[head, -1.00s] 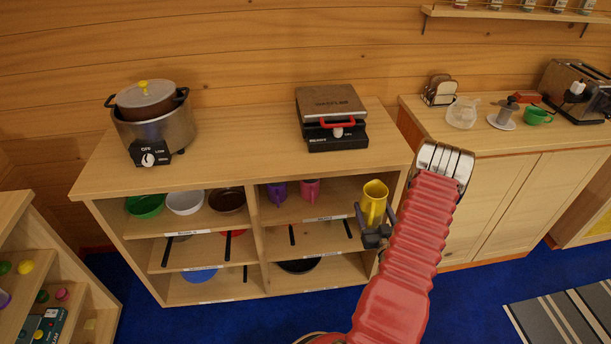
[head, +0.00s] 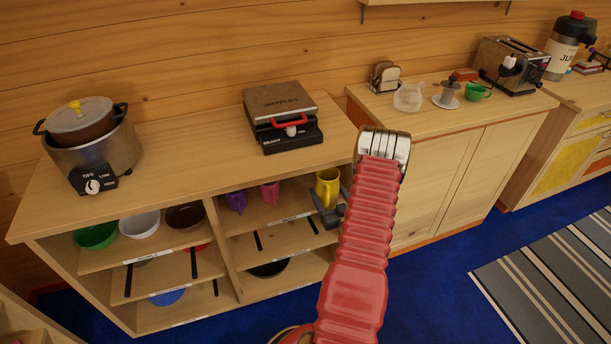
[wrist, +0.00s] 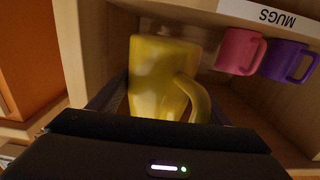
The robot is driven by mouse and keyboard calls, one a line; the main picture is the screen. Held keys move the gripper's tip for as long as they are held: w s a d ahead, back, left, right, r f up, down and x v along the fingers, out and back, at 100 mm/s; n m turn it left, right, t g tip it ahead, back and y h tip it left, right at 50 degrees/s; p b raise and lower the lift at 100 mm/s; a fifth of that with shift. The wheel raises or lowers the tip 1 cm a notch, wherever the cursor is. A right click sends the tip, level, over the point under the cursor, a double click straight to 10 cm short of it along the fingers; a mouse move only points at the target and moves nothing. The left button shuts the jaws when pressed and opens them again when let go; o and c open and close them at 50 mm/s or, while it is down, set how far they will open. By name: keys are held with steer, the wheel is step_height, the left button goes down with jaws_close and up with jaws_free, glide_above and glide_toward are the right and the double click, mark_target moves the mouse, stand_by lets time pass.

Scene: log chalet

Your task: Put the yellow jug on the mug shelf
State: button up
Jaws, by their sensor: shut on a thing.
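The yellow jug (head: 327,187) is upright in my gripper (head: 331,203), at the right end of the upper right compartment of the shelf unit. My gripper is shut on it, low on its body. The mug shelf (head: 262,215) carries a label reading MUGS (wrist: 272,16). A pink mug (head: 270,192) and a purple mug (head: 237,200) stand on it, left of the jug. I cannot tell whether the jug touches the shelf board.
The right side wall (wrist: 80,50) of the compartment is close beside the jug. A waffle maker (head: 285,120) and a pot cooker (head: 92,145) stand on the unit's top. Bowls (head: 140,223) fill the upper left compartment. A cabinet (head: 440,180) stands to the right.

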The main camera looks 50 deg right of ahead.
steer(key=x, duration=1.3)
steer(key=shift+w+d+r, duration=0.1)
steer(key=shift+w+r, duration=0.05)
steer(key=shift+w+d+f, duration=0.1)
steer(key=shift+w+f, duration=0.05)
steer(key=shift+f, duration=0.75)
steer(key=shift+w+d+f, duration=0.1)
steer(key=shift+w+f, duration=0.05)
steer(key=shift+f, duration=0.7)
steer(key=shift+f, duration=0.1)
steer(key=o, duration=1.5)
steer(key=shift+f, duration=0.1)
steer(key=v, duration=1.2)
